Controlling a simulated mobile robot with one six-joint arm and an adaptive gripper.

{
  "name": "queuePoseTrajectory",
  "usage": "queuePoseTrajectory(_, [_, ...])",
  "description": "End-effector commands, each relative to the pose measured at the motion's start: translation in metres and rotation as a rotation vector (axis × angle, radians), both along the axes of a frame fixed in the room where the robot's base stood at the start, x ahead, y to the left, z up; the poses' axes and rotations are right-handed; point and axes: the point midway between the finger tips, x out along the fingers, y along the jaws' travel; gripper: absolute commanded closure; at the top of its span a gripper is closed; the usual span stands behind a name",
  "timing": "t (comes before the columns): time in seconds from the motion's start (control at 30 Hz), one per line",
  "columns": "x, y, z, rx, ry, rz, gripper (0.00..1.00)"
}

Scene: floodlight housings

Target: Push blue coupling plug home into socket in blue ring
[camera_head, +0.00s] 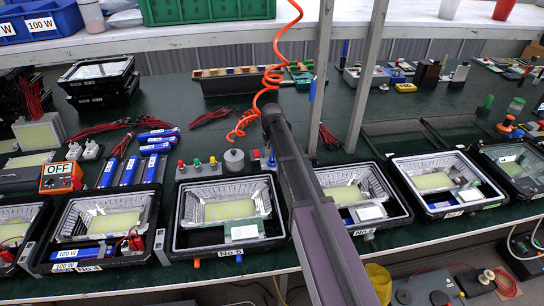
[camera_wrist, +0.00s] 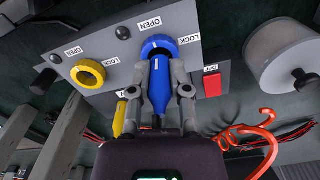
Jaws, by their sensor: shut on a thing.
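In the wrist view a blue ring (camera_wrist: 161,45) sits on a grey panel (camera_wrist: 105,48), with an OPEN label above it and a LOCK label to its right. My gripper (camera_wrist: 162,91) is shut on the blue coupling plug (camera_wrist: 159,108), one finger on each side. The plug's front end is at the ring's opening, in line with it. I cannot tell how deep it sits, and the socket inside the ring is hidden.
A yellow ring (camera_wrist: 88,73) is left of the blue one, and a red OFF switch (camera_wrist: 212,86) is to its right. A grey cylinder (camera_wrist: 285,65) and an orange coiled cable (camera_wrist: 257,140) are near on the right. Floodlight housings (camera_head: 226,215) line the bench front.

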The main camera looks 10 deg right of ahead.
Motion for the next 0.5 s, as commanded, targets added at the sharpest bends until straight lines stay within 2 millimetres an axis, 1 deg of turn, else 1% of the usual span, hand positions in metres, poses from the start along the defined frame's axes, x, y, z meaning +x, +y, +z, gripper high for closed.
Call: queuePoseTrajectory(0.5, [0.0000,0.0000,-0.0048,0.000,0.000,0.000,1.00])
